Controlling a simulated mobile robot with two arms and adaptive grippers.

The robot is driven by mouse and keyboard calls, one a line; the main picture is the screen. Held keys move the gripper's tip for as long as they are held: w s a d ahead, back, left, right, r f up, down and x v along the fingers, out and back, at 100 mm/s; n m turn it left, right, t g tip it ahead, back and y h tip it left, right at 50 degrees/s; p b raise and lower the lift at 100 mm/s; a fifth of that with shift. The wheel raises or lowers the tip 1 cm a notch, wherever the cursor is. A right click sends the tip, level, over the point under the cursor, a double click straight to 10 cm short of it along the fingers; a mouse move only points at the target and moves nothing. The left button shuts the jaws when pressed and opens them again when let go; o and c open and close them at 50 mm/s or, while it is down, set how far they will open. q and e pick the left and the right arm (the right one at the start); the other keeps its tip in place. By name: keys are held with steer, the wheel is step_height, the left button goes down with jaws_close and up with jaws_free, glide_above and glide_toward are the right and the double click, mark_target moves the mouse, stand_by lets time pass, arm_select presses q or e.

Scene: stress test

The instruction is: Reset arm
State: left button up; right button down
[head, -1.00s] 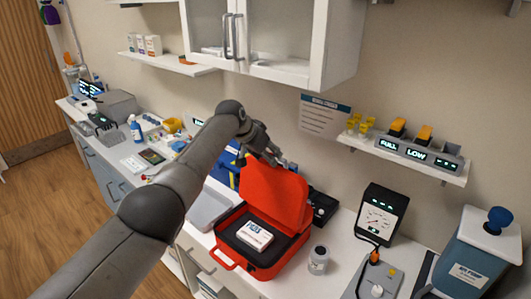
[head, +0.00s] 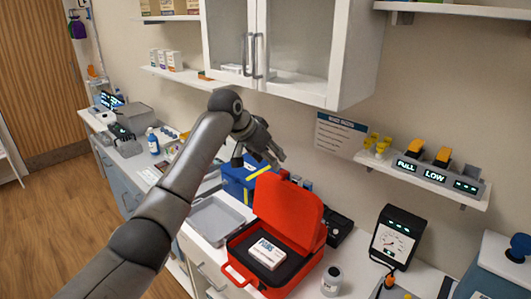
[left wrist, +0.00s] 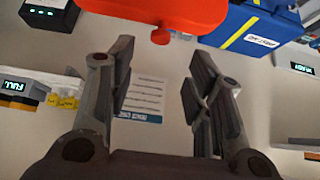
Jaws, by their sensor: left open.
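My left arm reaches in from the lower left in the head view. Its gripper (head: 262,158) hangs in the air in front of the wall, above the blue box and just behind and left of the red case's raised lid. In the left wrist view the two fingers of the left gripper (left wrist: 160,85) are spread apart with nothing between them. The wall notice (left wrist: 142,100) shows beyond the gap. The open red case (head: 290,215) stands on the counter with a white box (head: 267,253) inside it. My right gripper is in neither view.
A grey tray (head: 214,221) and a blue box (head: 240,178) stand left of the case. The wall cabinet (head: 290,45) overhangs the counter. A shelf with chargers (head: 430,172) is at right.

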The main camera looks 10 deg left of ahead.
arm_select(q)
steer(key=shift+v, duration=0.95)
